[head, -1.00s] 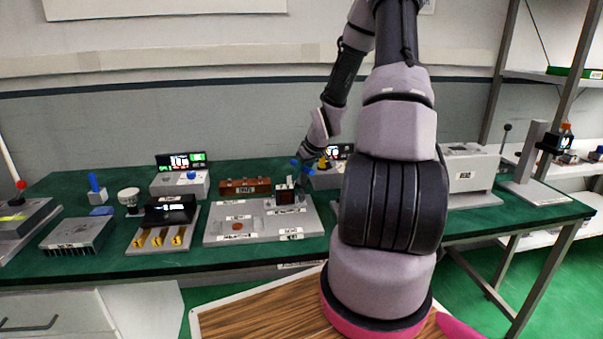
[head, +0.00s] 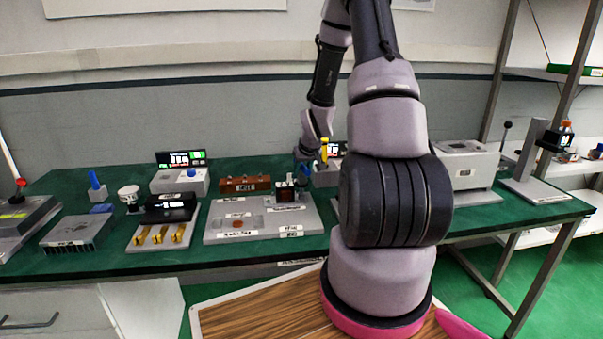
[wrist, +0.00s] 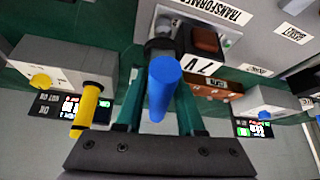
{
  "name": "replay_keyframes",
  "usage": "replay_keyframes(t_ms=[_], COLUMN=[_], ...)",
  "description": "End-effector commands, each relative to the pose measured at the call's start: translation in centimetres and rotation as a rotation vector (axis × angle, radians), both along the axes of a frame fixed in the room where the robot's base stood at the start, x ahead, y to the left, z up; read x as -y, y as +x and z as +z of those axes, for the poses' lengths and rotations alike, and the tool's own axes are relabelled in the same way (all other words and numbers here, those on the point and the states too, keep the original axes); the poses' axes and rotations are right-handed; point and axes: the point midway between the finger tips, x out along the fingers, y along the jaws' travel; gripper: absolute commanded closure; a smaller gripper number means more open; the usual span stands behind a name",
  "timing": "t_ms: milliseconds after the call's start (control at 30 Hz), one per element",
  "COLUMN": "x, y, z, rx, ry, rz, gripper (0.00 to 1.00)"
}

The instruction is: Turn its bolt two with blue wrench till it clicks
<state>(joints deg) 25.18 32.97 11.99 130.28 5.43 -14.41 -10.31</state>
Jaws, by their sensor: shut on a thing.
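My gripper (wrist: 158,115) is shut on the blue wrench (wrist: 164,75), whose round blue handle stands between the two teal fingers. In the head view, my gripper (head: 306,170) is low at the right end of the grey plate (head: 222,222), beside the transformer (head: 287,190). In the wrist view the wrench's dark lower end is beside the transformer (wrist: 207,40). I cannot make out bolt two, or whether the wrench sits on it. The brown terminal block (head: 246,184) stands behind the plate.
A yellow-handled tool (wrist: 88,110) stands close on the left in the wrist view, by a grey meter box (wrist: 58,68). Another meter box (wrist: 262,95) is on the right. A white machine (head: 465,165) stands right of my arm. Bench space before the plate is clear.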

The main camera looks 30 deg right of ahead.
Motion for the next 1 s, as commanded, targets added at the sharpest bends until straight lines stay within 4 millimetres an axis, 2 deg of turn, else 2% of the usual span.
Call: replay_keyframes(t_ms=[200,667,1000], x=[-0.07,-0.11,-0.16], y=[0.04,0.06,0.11], z=[0.06,0.04,0.0], rx=[0.001,0.001,0.001], ry=[-0.002,-0.002,-0.003], rz=[-0.119,-0.168,-0.398], gripper=[1.0,1.0,1.0])
